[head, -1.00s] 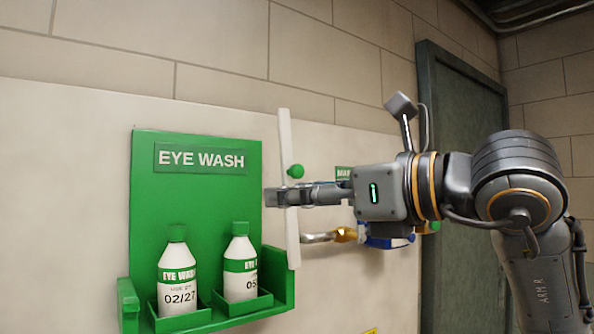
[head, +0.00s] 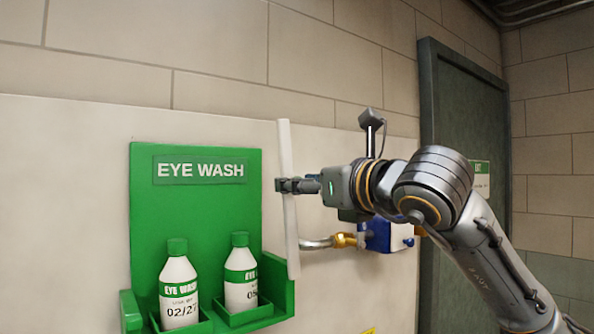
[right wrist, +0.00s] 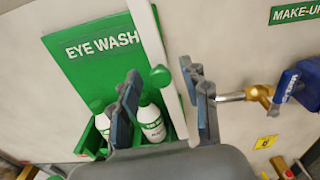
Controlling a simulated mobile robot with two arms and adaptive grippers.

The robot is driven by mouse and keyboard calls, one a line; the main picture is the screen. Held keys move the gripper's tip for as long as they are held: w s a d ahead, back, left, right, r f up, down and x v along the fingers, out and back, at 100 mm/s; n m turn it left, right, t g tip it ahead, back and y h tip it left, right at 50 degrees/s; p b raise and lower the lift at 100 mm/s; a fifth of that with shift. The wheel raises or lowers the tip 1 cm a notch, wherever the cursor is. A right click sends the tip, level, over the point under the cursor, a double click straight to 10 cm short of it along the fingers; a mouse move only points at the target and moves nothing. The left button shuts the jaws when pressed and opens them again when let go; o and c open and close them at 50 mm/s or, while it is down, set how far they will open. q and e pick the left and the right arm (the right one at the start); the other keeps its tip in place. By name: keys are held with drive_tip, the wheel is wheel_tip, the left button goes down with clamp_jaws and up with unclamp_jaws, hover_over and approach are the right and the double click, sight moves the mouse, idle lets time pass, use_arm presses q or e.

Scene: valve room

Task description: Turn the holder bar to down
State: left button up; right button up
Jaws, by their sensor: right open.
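The holder bar (head: 287,148) is a long white bar standing almost upright, tilted slightly, beside the right edge of the green eye wash board (head: 205,220). My right gripper (head: 281,186) is at the bar's middle in the head view and covers part of it. In the right wrist view the bar (right wrist: 146,28) runs between the two dark fingers of the open right gripper (right wrist: 160,75). A green knob (right wrist: 160,77) shows on the bar there; the head view hides it. I cannot tell whether a finger touches the bar. My left gripper is not in view.
Two eye wash bottles, left (head: 178,285) and right (head: 240,272), stand in green holders on the board. A brass pipe fitting (head: 345,240) and a blue valve body (head: 382,237) are right of the bar. A grey door (head: 460,110) is farther right.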

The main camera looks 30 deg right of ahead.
drive_tip(key=shift+w+a, duration=0.1)
drive_tip(key=shift+w, duration=0.7)
clamp_jaws()
drive_tip(key=shift+f, duration=0.1)
